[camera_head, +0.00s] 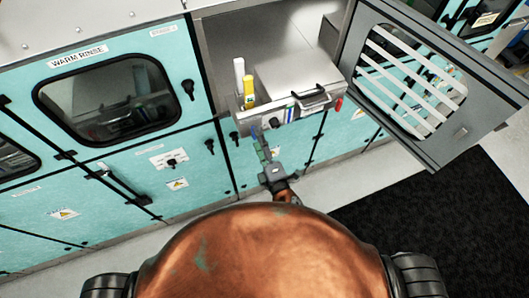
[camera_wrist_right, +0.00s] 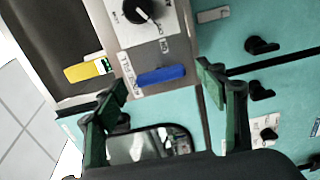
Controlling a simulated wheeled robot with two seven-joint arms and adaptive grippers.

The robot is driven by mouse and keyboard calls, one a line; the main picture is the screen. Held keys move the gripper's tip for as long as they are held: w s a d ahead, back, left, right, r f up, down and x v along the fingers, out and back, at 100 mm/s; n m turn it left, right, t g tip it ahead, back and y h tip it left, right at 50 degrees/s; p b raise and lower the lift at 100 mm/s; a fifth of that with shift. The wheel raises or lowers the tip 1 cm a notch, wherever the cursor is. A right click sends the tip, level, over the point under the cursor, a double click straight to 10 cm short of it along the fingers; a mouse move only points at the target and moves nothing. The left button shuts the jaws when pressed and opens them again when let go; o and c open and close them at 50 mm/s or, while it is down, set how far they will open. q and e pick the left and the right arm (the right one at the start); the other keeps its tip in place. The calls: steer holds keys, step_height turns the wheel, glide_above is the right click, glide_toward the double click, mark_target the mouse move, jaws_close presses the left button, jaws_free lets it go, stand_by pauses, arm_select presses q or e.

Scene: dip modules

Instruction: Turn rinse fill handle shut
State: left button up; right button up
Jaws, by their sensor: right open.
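The rinse fill handle is a blue lever (camera_wrist_right: 161,75) on the panel face, beside a small printed label. It lies almost crosswise in the wrist view, between and a little beyond my right gripper's fingertips (camera_wrist_right: 163,85). The fingers are spread and no contact shows. In the head view the blue handle (camera_head: 253,131) sits at the panel's lower left, and my right gripper (camera_head: 264,150) is in front of it. Its fingers are small and partly blurred there. My left gripper is not in view.
A black knob (camera_wrist_right: 138,10) sits above the handle. A slatted grey door (camera_head: 475,125) stands open at right. More black knobs (camera_wrist_right: 262,46) are on the teal cabinet.

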steer(key=v, duration=1.1)
steer(key=shift+w, duration=0.1)
steer(key=s+d+f+m+g+h+b, duration=0.1)
steer(key=s+d+f+m+g+b, duration=0.15)
steer(key=f, duration=1.25)
steer(key=s+d+f+m+g+h+b, duration=0.1)
steer(key=d+f+m+g, duration=0.15)
steer(key=f, duration=1.35)
steer(key=s+d+f+m+g+h+b, duration=0.1)
steer(key=s+d+f+m+g+b, duration=0.2)
steer(key=f, duration=1.2)
steer(key=s+d+f+m+g+h+b, duration=0.1)
steer(key=s+d+f+m+g, duration=0.15)
steer(key=s+d+f, duration=0.5)
steer(key=s+d+f+m+g+b, duration=0.1)
steer(key=s+d+f+m, duration=0.3)
steer(key=f, duration=0.6)
steer(key=s+d+f+m+g+h+b, duration=0.1)
steer(key=s+d+f+m+g+b, duration=0.1)
steer(key=s+d+f, duration=0.45)
steer(key=s+d+f+m+g, duration=0.2)
steer(key=s+f, duration=0.5)
steer(key=s, duration=0.4)
steer(key=shift+s+d+f+m+g+h+b, duration=0.35)
steer(key=shift+d+m+h+b, duration=0.1)
steer(key=shift+d+m, duration=0.35)
